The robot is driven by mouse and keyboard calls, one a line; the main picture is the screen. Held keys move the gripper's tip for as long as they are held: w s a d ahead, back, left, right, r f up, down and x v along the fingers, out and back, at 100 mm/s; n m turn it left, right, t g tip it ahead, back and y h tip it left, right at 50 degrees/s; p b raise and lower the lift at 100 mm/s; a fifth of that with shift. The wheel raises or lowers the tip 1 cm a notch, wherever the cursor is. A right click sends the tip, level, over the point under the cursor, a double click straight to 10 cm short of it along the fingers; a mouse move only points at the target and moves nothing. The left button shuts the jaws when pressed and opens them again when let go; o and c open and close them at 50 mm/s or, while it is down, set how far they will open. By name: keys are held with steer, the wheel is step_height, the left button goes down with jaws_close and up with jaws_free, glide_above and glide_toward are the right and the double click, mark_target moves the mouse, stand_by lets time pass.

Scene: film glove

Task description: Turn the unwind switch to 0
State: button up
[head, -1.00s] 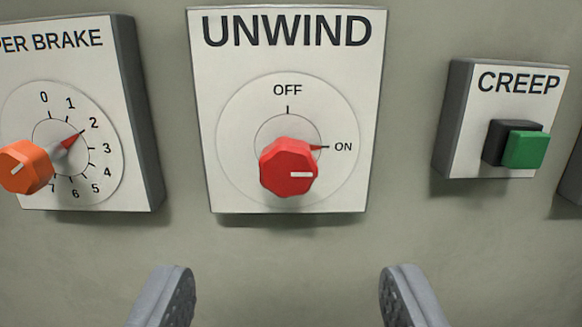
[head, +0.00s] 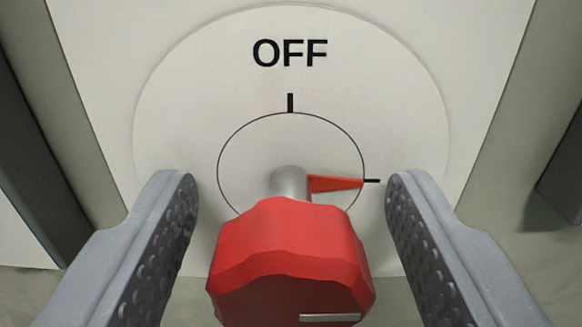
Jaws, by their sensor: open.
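The unwind switch is a red faceted knob (head: 290,255) on a grey shaft in the lower middle of the head view. Its red pointer (head: 335,183) points right, at the tick where the ON label stood in the earlier frame. The OFF label (head: 290,53) and its tick are at the top of the white dial plate (head: 190,95). No 0 mark shows on this dial. My gripper (head: 290,190) is open, with one grey finger on each side of the knob. A gap shows between each finger and the knob. The ON label is hidden behind the right finger.
The dark side of a neighbouring box (head: 30,150) stands at the left edge. Another dark box side (head: 562,170) shows at the right edge. Grey-green wall (head: 515,130) lies between the plate and these boxes.

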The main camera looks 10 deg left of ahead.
steer(key=shift+w, duration=0.1)
steer(key=c, duration=1)
steer(key=shift+o, duration=0.2)
steer(key=shift+n, duration=0.3)
steer(key=n+p, duration=0.2)
steer(key=n, duration=0.1)
steer(key=shift+a, duration=0.1)
steer(key=n+p, duration=0.1)
steer(key=n, duration=0.4)
steer(key=shift+a, duration=0.1)
steer(key=n, duration=0.4)
steer(key=shift+a+f+n, duration=0.1)
steer(key=shift+n, duration=0.2)
steer(key=n, duration=0.4)
steer(key=shift+f+n+b, duration=0.15)
steer(key=shift+n+b, duration=0.2)
steer(key=shift+n, duration=0.05)
steer(key=shift+s+a, duration=0.1)
steer(key=shift+s, duration=0.1)
